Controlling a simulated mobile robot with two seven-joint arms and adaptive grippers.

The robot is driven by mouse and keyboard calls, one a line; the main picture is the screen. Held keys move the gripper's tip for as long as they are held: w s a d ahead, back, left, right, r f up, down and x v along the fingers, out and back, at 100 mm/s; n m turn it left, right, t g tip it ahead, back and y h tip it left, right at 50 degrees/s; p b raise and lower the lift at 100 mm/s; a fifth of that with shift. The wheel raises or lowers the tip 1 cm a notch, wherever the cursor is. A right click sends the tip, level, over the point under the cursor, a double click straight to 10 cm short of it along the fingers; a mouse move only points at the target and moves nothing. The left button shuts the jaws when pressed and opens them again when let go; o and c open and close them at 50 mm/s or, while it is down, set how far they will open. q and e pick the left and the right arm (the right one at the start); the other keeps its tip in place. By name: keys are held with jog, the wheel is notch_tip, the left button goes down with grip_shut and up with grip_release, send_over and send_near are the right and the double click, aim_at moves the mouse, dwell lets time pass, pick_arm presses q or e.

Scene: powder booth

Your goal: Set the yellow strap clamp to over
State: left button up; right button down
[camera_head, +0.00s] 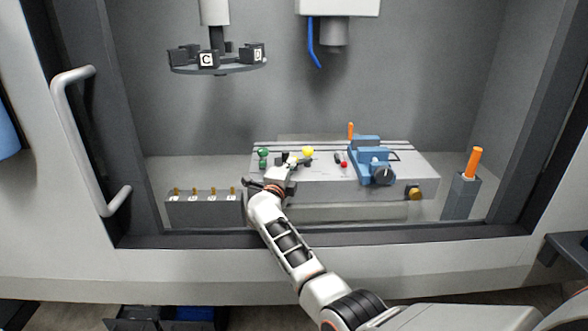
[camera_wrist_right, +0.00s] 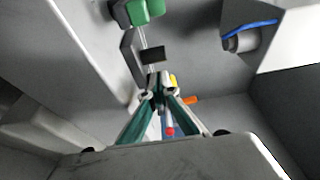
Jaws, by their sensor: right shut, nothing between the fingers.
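The yellow strap clamp shows as a yellow knob (camera_head: 308,151) on the grey machine table (camera_head: 320,185), just beyond and right of my right gripper. In the wrist view only a bit of its yellow (camera_wrist_right: 173,80) shows beside the fingertips; the rest is hidden. My right gripper (camera_head: 289,163) is over the table's left part, shut and empty. Its fingertips also show in the wrist view (camera_wrist_right: 157,82). I cannot tell whether it touches the clamp, nor which way the clamp's strap points. My left gripper is not in view.
A green-knobbed clamp (camera_head: 263,153) stands left and a red-knobbed one (camera_head: 343,164) right. A blue vise (camera_head: 372,160) with an orange handle is farther right. A tool carousel (camera_head: 217,67) hangs above. A row of holders (camera_head: 204,209) and an orange-handled post (camera_head: 461,195) flank the table.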

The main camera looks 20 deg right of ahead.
jog(key=shift+w+a+b, duration=0.15)
jog(key=shift+w+b, duration=0.2)
jog(key=shift+w, duration=0.25)
dwell(0.4)
